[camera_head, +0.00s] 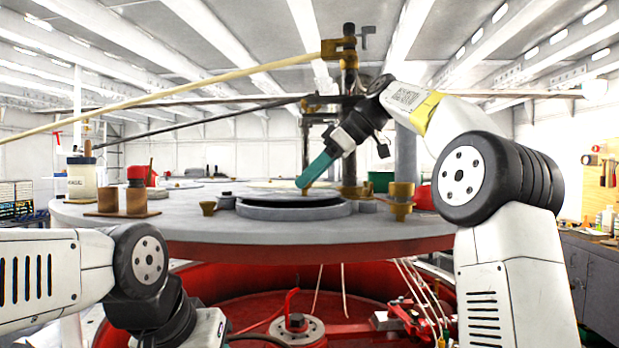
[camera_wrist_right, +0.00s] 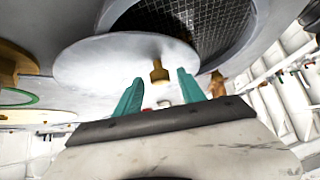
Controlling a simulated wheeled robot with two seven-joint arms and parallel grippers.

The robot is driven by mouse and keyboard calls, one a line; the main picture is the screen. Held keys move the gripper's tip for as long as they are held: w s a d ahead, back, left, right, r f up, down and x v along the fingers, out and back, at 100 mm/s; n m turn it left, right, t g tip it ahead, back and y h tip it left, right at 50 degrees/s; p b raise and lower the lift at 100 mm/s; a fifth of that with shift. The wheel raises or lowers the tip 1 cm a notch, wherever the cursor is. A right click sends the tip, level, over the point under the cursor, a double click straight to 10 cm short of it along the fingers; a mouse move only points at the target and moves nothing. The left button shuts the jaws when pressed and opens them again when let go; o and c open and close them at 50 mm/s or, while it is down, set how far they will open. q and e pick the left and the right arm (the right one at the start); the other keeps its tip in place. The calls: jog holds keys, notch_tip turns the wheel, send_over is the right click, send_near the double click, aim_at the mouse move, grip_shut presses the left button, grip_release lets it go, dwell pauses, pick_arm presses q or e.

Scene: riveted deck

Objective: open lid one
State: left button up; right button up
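A pale round lid (camera_head: 272,185) with a small brass knob (camera_wrist_right: 160,73) is at the middle of the round grey deck. In the wrist view the lid (camera_wrist_right: 95,68) overlaps only part of a round opening with dark mesh (camera_wrist_right: 208,22). In the head view a dark gap shows between the lid and the raised ring (camera_head: 293,209) below it. My right gripper (camera_head: 304,183) has teal fingers that point down at the knob. In the wrist view these fingers (camera_wrist_right: 160,79) are apart, with the knob between or just beyond their tips; contact is unclear.
Brass fittings (camera_head: 400,197) stand right of the ring, and a small brass cup (camera_head: 208,207) stands left. Brown cylinders (camera_head: 136,199) and a white tub (camera_head: 82,180) are at the deck's left. A dark post (camera_head: 349,120) with long rods rises behind the lid.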

jog(key=v, duration=0.7)
jog(key=shift+d+r, duration=0.25)
jog(key=shift+r, duration=0.05)
jog(key=shift+s, duration=0.1)
